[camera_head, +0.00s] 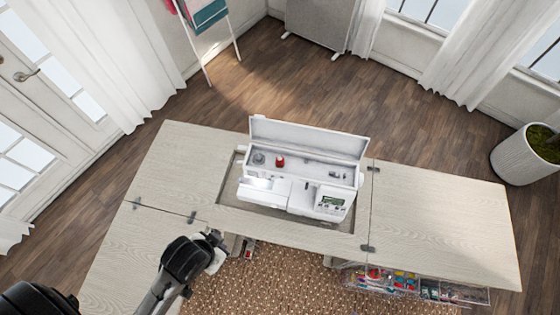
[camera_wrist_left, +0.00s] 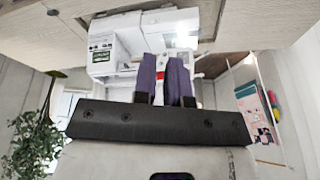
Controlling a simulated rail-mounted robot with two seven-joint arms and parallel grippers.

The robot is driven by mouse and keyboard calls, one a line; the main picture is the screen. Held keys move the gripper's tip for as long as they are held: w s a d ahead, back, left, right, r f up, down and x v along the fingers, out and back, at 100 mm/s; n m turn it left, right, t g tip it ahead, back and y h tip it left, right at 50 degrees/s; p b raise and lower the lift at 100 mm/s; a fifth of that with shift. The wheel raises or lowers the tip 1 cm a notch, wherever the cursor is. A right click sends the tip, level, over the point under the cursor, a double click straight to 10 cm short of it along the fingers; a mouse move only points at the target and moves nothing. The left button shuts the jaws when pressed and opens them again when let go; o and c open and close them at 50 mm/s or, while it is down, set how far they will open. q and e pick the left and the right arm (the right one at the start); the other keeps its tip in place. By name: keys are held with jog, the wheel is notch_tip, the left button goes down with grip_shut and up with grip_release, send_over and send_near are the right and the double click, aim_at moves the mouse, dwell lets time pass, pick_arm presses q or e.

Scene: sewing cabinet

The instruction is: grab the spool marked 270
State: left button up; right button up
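No marking 270 is readable in either view. In the head view, a red spool (camera_head: 280,162) and a grey spool-like piece (camera_head: 258,158) sit on top of the white sewing machine (camera_head: 300,195). Several small coloured items, possibly spools, lie in a clear drawer (camera_head: 445,292) under the right tabletop. My left gripper (camera_head: 217,245) is at the table's front edge, left of and in front of the machine. In the left wrist view, its two dark purple fingers (camera_wrist_left: 164,80) stand a little apart with no clear object gripped, and the machine (camera_wrist_left: 140,40) shows behind them. My right gripper is out of view.
The pale wooden tabletop (camera_head: 430,215) is clear right of the machine. A small red-and-white item (camera_head: 249,249) shows below the front edge, beside my gripper. A patterned brown rug (camera_head: 290,285) lies in front. A potted plant (camera_head: 527,155) stands at far right.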

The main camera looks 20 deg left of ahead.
pick_arm(q)
jog(key=o, duration=0.9)
jog(key=shift+o, duration=0.6)
